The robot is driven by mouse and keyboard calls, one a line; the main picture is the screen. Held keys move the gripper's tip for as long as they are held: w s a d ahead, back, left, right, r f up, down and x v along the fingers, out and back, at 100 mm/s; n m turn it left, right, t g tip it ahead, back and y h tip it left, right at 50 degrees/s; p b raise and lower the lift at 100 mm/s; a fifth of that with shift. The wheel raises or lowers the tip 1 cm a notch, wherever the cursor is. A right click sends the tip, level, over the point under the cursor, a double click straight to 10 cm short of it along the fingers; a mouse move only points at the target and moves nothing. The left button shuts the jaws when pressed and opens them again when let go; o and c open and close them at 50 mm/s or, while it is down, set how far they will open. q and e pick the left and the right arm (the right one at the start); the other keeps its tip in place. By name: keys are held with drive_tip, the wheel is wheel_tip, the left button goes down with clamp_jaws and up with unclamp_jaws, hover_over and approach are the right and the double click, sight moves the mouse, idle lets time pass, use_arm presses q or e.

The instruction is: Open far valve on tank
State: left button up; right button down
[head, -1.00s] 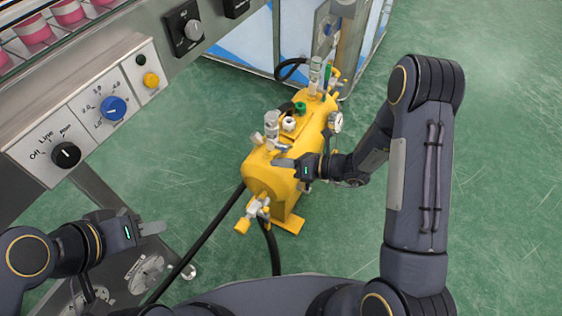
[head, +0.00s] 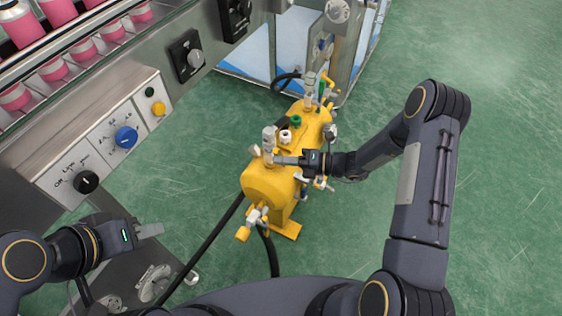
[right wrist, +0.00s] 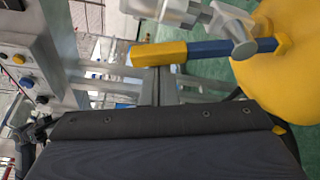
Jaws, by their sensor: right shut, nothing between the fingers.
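The yellow tank (head: 262,184) stands on the green floor in the middle of the head view and shows at the right of the right wrist view (right wrist: 290,65). Its far-end valve (head: 327,84) has a yellow handle and sits well beyond my right gripper. A near-end valve (head: 255,217) has a yellow handle hanging at its lower left. My right gripper (head: 284,160) is shut and empty, over the tank's near upper part, close to a silver fitting (head: 269,138). Whether it touches is unclear. My left gripper (head: 150,230) is left of the tank; its jaw gap is not clear.
A control panel with a blue knob (head: 126,137) and a black knob (head: 86,182) is at left. A metal post (head: 345,60) stands behind the tank. A black hose (head: 205,240) runs left of the tank. Open floor lies at right.

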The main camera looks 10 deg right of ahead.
drive_tip(key=shift+w+d+r+m+y+p, duration=0.2)
drive_tip(key=shift+w+d+r+m, duration=0.15)
drive_tip(key=shift+m, duration=0.25)
drive_tip(key=shift+w+d+r+m+y+p, duration=0.15)
drive_tip(key=shift+w+d+m+y, duration=0.1)
drive_tip(key=shift+w+m, duration=0.3)
use_arm(q)
drive_tip(key=shift+r, duration=0.7)
use_arm(e)
drive_tip(key=shift+w+d, duration=0.25)
